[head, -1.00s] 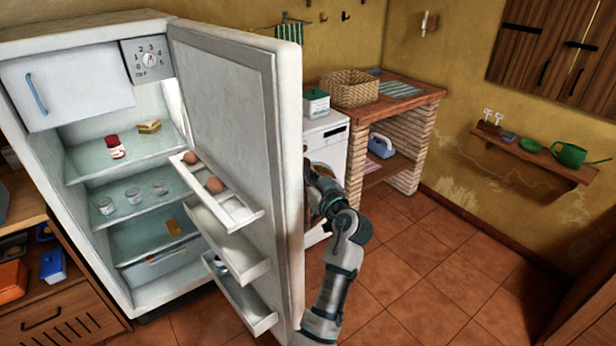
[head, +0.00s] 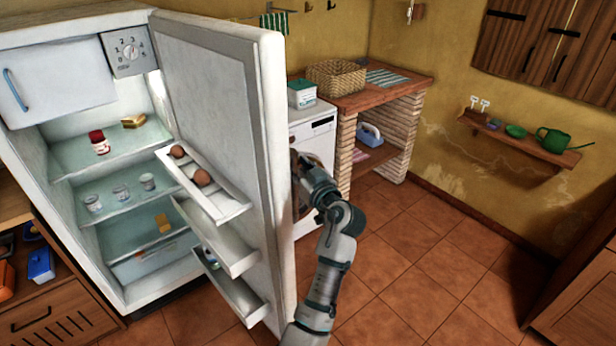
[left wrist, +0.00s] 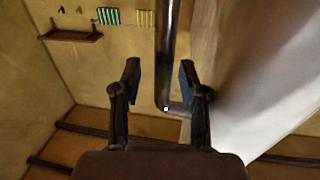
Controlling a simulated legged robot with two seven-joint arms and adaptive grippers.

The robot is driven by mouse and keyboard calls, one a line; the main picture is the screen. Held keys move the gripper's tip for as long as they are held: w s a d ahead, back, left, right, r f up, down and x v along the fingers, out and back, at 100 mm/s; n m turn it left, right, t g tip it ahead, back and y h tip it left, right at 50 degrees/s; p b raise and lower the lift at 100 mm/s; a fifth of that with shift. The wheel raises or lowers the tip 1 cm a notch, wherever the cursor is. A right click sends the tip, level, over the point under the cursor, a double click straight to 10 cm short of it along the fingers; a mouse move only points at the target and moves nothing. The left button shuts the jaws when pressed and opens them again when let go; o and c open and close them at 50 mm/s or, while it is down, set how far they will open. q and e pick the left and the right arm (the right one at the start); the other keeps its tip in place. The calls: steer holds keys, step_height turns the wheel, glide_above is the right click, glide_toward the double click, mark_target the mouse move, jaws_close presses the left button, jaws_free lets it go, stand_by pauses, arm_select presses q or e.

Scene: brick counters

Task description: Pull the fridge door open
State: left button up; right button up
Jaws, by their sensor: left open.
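The white fridge (head: 142,278) stands at the left of the head view with its door (head: 215,110) swung wide open. The shelves inside and the door racks show. My left arm reaches along the outer side of the door, and its gripper is mostly hidden behind the door edge there. In the left wrist view my left gripper (left wrist: 158,80) is open, with a dark bar handle (left wrist: 168,50) between its fingers, nearer the right finger. The door's pale outer face (left wrist: 255,75) is to the right. My right gripper is not in view.
A white washing machine (head: 318,135) and a brick counter (head: 395,90) with a basket (head: 336,76) stand behind the door. The tiled floor (head: 430,250) to the right is clear. A wooden cabinet (head: 580,300) stands at the lower right.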

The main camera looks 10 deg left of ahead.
arm_select(q)
steer(key=v, duration=1.1)
steer(key=shift+d, duration=0.1)
steer(key=shift+w+f, duration=0.1)
steer(key=shift+f, duration=0.05)
